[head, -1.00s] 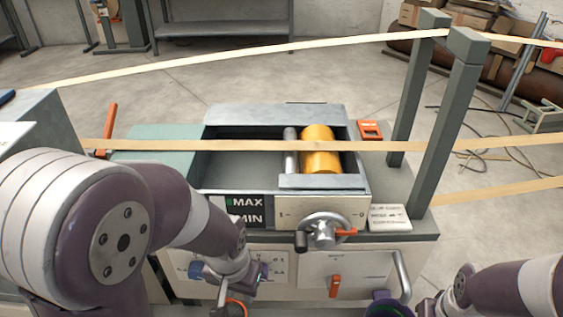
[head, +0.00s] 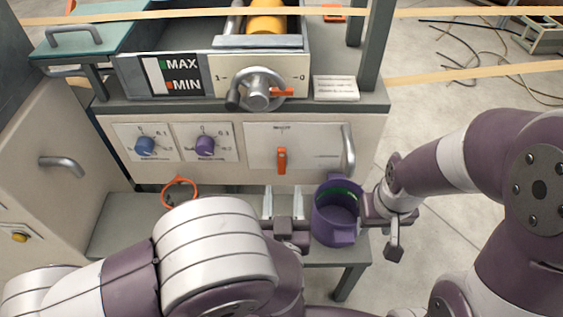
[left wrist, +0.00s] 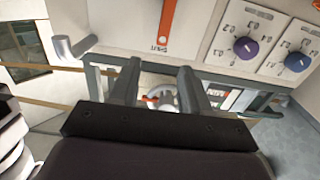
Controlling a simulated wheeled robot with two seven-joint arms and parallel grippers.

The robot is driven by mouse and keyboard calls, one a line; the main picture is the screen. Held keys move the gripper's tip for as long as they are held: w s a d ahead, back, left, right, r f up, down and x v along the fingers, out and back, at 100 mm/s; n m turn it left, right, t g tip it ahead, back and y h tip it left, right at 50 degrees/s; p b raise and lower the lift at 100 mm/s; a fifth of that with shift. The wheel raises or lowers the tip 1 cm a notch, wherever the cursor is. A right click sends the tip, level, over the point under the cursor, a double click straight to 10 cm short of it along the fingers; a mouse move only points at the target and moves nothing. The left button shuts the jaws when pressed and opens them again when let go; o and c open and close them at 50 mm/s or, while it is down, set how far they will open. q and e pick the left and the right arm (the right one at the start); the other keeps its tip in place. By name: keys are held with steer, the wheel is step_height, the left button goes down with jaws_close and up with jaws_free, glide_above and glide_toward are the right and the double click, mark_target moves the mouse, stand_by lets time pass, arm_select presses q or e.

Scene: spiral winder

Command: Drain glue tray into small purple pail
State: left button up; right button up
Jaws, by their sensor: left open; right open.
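The glue tray (head: 228,70) sits on the machine top, with a MAX/MIN gauge (head: 180,76) and a crank wheel (head: 258,90) on its front. An orange lever (head: 282,160) points down on the front panel; it also shows in the left wrist view (left wrist: 168,20). The small purple pail (head: 335,222) stands upright on the lower shelf, with a green band inside. My left gripper (head: 283,198) is open and empty, left of the pail and below the lever. My right gripper (head: 381,226) is open at the pail's right side; contact is unclear.
A blue knob (head: 145,145) and a purple knob (head: 205,146) sit left of the lever, with a bar handle (head: 348,151) to its right. An orange ring (head: 180,192) is near the shelf (head: 118,225). A cabinet (head: 40,150) stands at the left.

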mark_target(282, 153)
arm_select(q)
steer(key=w+b, duration=0.1)
steer(key=w, duration=0.4)
steer(key=w+b, duration=0.2)
steer(key=w, duration=0.4)
steer(key=shift+w+a, duration=0.2)
steer(key=shift+w, duration=0.6)
steer(key=shift+r, duration=0.1)
steer(key=shift+c, duration=0.3)
jaws_close()
